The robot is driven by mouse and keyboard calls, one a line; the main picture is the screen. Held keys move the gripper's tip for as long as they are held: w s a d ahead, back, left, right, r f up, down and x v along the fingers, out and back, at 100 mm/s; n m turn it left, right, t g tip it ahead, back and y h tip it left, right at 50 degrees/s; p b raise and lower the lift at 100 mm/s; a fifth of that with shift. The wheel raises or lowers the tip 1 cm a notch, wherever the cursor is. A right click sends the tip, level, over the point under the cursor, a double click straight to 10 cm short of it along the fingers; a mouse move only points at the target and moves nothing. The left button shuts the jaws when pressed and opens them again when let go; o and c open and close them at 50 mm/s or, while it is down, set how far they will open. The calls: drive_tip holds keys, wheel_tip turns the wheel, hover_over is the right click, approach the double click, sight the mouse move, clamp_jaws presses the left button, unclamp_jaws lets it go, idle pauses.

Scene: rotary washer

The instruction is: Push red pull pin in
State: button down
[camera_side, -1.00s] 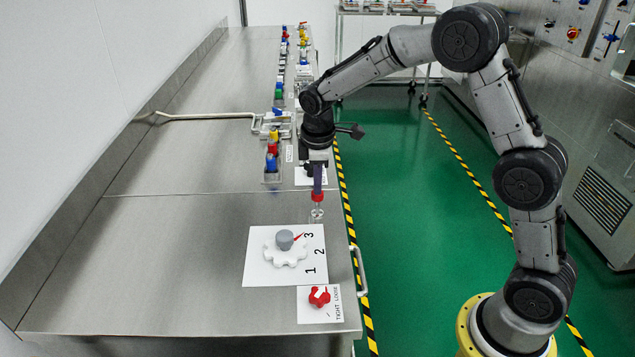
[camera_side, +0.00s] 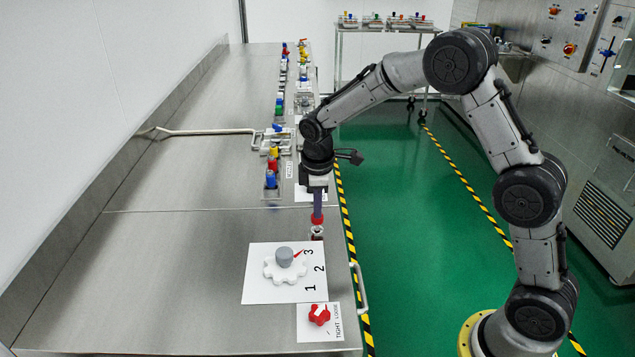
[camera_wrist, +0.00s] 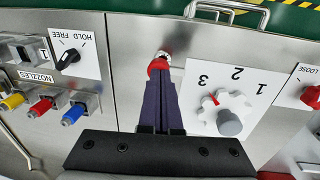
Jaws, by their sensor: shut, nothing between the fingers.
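The red pull pin (camera_side: 317,219) stands upright on the metal bench, beyond the white dial plate, with a short silver part (camera_side: 317,233) showing under its red head. My gripper (camera_side: 317,208) points straight down with its purple fingers shut and empty. The fingertips appear to press on top of the red head. In the wrist view, the shut fingers (camera_wrist: 159,80) reach the red pin head (camera_wrist: 158,66), with the silver part (camera_wrist: 163,55) just past it. The fingers hide part of the head.
A white toothed dial with a grey knob (camera_side: 285,257) sits on a plate numbered 1 to 3, close by. A red knob (camera_side: 319,315) is nearer the camera. Coloured nozzles (camera_side: 271,179) line the bench behind. The bench's left side is clear.

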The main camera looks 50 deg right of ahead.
drive_tip(key=s+a+r+t, duration=0.1)
drive_tip(key=s+r, duration=0.2)
drive_tip(key=r, duration=0.7)
drive_tip(key=s+r+t, duration=0.1)
drive_tip(key=s+r, duration=0.2)
drive_tip(key=r, duration=0.8)
drive_tip(key=s+r+m+t, duration=0.15)
drive_tip(key=s+m, duration=0.25)
drive_tip(key=s, duration=1.4)
drive_tip(key=s+a+f+m+y, duration=0.1)
drive_tip(key=s+f+m, duration=0.4)
drive_tip(key=s+f, duration=0.1)
drive_tip(key=shift+s+a+f+t, duration=0.2)
drive_tip(key=shift+f+t, duration=0.25)
drive_tip(key=shift+f, duration=0.3)
